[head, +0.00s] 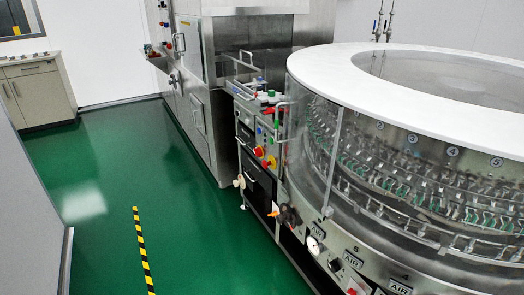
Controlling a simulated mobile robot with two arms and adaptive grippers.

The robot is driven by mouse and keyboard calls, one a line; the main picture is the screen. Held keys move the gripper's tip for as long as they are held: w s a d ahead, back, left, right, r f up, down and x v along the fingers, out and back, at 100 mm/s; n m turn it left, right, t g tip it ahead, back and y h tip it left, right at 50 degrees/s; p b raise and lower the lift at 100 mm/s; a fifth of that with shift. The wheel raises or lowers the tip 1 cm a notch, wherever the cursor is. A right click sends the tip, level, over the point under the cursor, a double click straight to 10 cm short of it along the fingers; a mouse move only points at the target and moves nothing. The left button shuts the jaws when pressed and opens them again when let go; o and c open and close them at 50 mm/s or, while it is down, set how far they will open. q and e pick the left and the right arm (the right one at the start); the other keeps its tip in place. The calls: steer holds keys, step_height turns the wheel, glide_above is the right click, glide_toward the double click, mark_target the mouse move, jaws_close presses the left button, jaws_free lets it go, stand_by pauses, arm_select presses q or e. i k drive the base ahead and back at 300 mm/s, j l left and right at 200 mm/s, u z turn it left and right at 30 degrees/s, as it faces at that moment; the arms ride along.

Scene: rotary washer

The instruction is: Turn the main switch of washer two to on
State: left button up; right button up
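A large round rotary washer (410,62) with a white ring top and clear side wall fills the right of the head view. At its left end is a steel control panel (262,130) with coloured buttons. Neither gripper is in view.
The green floor (175,215) is open left of the machines, with a black-and-yellow stripe (143,250) on it. A low cabinet (38,90) stands at the far left. Dark knobs (287,215) and valves stick out along the washer's lower edge.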

mark_target(258, 152)
steer(key=i+j+u, duration=0.3)
steer(key=i, duration=0.4)
steer(key=i+j+u, duration=0.35)
steer(key=i, duration=0.4)
steer(key=i+u, duration=0.3)
steer(key=i, duration=0.45)
steer(key=i+j+z, duration=0.15)
steer(key=i+z, duration=0.25)
steer(key=i+j+z, duration=0.4)
steer(key=i, duration=0.2)
steer(key=i+j+z, duration=0.35)
steer(key=i+l, duration=0.05)
steer(key=i, duration=0.05)
